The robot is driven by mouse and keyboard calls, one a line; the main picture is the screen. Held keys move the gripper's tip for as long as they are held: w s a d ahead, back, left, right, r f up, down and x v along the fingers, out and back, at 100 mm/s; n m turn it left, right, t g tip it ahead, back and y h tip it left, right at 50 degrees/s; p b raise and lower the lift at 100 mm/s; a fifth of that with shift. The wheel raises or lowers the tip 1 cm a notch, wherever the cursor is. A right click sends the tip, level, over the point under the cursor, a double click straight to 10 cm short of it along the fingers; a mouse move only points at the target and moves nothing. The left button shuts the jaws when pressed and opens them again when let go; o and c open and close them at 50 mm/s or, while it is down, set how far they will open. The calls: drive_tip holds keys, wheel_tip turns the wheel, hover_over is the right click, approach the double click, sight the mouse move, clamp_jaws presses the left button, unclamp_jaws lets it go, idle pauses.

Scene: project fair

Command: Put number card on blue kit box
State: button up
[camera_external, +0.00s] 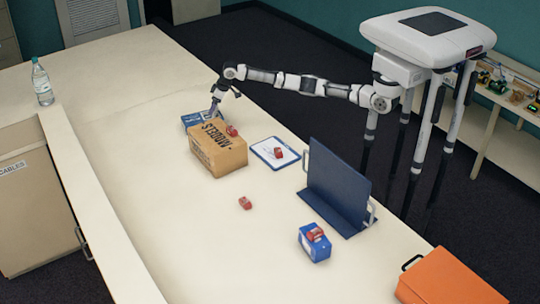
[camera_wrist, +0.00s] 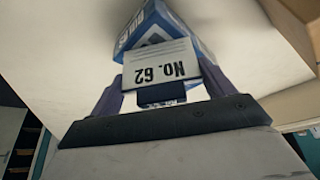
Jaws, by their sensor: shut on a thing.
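The white number card (camera_wrist: 160,65), printed "No. 62", is between the fingers of my gripper (camera_wrist: 162,88), which is shut on it. A blue kit box (camera_wrist: 150,22) with white lettering is just beyond the card in the wrist view; I cannot tell whether they touch. In the external view my gripper (camera_external: 214,108) points down at this blue box (camera_external: 193,119), which lies behind the brown "MODELS" box and is partly hidden by it. The card cannot be made out in the external view.
The brown "MODELS" box (camera_external: 218,152) stands close in front of my gripper, a red object (camera_external: 232,131) on it. A clipboard (camera_external: 270,155), a dark blue upright panel (camera_external: 335,185) and another blue box (camera_external: 312,246) are to the right.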

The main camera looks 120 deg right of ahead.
drive_tip(key=shift+f, duration=0.15)
drive_tip(key=o, duration=0.9)
drive_tip(key=b+v, duration=0.4)
drive_tip(key=v, duration=0.8)
drive_tip(key=shift+r, duration=0.2)
